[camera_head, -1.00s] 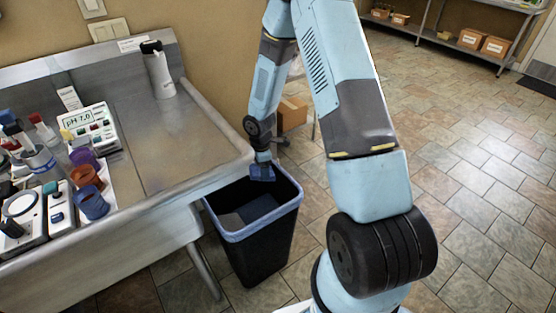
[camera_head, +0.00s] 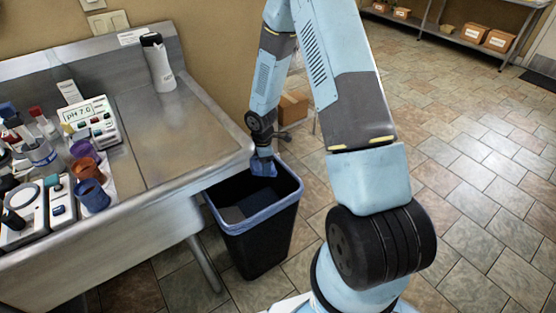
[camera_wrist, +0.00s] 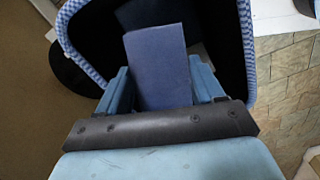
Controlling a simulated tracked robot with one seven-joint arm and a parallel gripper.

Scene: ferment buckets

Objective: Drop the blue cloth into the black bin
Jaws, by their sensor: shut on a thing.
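The black bin (camera_head: 262,240) stands on the floor beside the steel counter, with a blue-and-white liner folded over its rim. My gripper (camera_head: 263,165) is over the bin's opening, near the rim's far side, pointing down. In the wrist view, my gripper (camera_wrist: 160,88) is shut on the blue cloth (camera_wrist: 158,58), a flat dark-blue rectangle that extends over the dark inside of the bin. The cloth also shows as a small blue patch (camera_head: 262,170) under my gripper in the head view. Other dark-blue or grey flat pieces (camera_head: 247,206) lie inside the bin.
The steel counter (camera_head: 178,140) is left of the bin, its edge close to the rim. It carries a pH meter (camera_head: 92,118), a white bottle (camera_head: 158,62) and several coloured cups and jars. A cardboard box (camera_head: 292,107) stands behind my gripper. The tiled floor at right is open.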

